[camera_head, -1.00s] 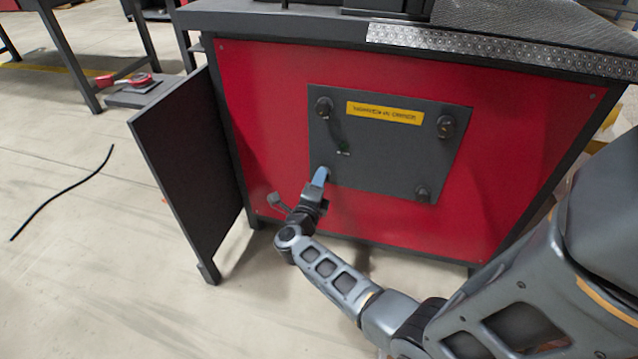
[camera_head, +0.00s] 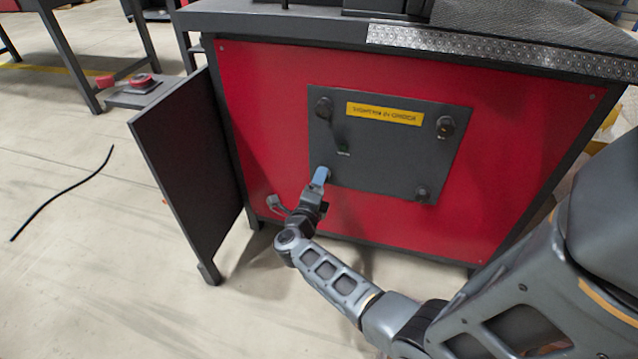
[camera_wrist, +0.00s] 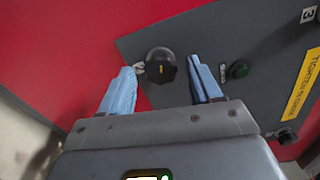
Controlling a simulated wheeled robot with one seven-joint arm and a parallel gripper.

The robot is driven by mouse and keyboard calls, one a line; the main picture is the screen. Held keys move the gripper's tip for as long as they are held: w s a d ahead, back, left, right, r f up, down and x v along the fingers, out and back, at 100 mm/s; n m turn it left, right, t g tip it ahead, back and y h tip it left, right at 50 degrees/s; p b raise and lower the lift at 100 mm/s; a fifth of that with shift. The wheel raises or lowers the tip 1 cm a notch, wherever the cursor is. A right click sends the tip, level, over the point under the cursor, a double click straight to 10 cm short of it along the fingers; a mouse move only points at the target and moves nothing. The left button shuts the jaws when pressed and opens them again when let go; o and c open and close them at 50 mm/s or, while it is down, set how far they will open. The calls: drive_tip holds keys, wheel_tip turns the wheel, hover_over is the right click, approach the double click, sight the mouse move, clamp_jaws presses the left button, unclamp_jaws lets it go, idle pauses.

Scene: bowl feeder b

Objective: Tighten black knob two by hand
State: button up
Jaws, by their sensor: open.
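A dark round knob (camera_wrist: 160,66) with a small yellow mark sits at the lower-left of the grey panel (camera_head: 385,170). My gripper (camera_wrist: 161,68) is open, with its blue fingers on either side of this knob in the wrist view; I cannot tell whether they touch it. In the head view my gripper (camera_head: 320,175) hides this knob. Other black knobs are at the panel's top left (camera_head: 323,108), top right (camera_head: 446,126) and bottom right (camera_head: 423,193). The small label by the near knob is too small to read, so I cannot tell which is two.
An open dark door (camera_head: 185,165) stands to the left of the red cabinet (camera_head: 260,100). A black cable (camera_head: 62,195) lies on the floor.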

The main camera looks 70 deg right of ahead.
drive_tip(key=a+p, duration=0.2)
drive_tip(key=a, duration=0.5)
drive_tip(key=shift+s+a, duration=0.15)
drive_tip(key=shift+s, duration=0.15)
